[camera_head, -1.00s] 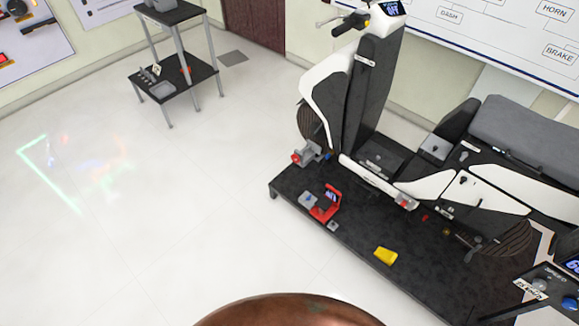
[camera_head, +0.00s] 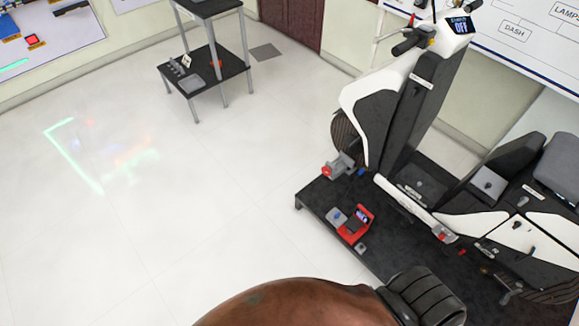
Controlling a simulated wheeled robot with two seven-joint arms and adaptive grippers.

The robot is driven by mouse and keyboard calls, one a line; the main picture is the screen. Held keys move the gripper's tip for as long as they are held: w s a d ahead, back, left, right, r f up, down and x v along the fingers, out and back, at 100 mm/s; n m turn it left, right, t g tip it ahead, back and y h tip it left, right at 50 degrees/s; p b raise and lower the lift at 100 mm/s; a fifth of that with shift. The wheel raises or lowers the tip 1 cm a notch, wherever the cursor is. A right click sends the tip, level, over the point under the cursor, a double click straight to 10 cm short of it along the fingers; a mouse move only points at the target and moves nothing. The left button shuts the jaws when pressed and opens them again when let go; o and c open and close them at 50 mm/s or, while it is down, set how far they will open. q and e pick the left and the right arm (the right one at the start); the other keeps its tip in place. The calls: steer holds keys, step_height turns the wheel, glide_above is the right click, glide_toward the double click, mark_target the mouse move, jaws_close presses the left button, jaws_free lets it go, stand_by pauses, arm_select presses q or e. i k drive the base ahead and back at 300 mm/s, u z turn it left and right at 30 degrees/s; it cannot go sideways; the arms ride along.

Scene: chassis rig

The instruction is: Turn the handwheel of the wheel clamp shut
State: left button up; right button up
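A white and black scooter (camera_head: 375,110) stands on a low black platform (camera_head: 318,205) at the right. At its front wheel sits a grey clamp (camera_head: 345,160) with a red round part (camera_head: 328,172) facing left, which looks like the handwheel. How far the clamp is closed is too small to tell. Neither gripper shows. A brown rounded shape and a dark ribbed part at the bottom edge cover the platform's near side.
A red device with a small screen (camera_head: 357,224) and a grey block (camera_head: 337,215) lie on the platform's left part. A black two-tier table (camera_head: 222,72) stands at the back. The white floor (camera_head: 150,220) on the left is clear.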

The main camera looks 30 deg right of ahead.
mark_target(324, 170)
steer(key=u, duration=0.25)
steer(key=i, duration=0.65)
steer(key=z, duration=0.5)
steer(key=i, duration=0.8)
steer(key=z, duration=0.75)
